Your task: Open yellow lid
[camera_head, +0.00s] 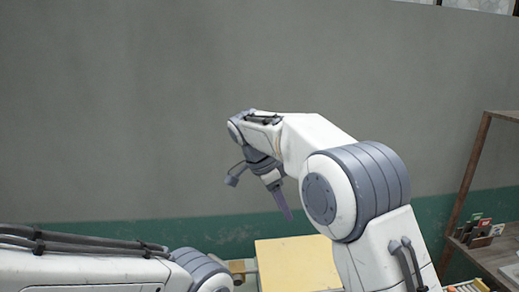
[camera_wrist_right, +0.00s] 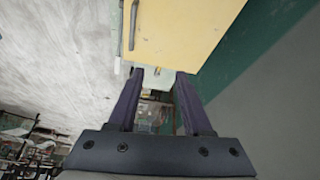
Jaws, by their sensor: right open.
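The yellow lid (camera_head: 297,266) is a flat pale-yellow panel at the bottom middle of the head view, partly hidden by my right arm. It also fills the top of the right wrist view (camera_wrist_right: 195,30), with a grey bar handle (camera_wrist_right: 133,25) near its left edge. It looks shut, though the frames do not show this surely. My left gripper is out of view.
A wooden shelf (camera_head: 492,255) with small dark items stands at the right. A grey wall (camera_head: 120,110) with a green lower band is behind. My left arm lies across the bottom left. The air around the right gripper looks clear.

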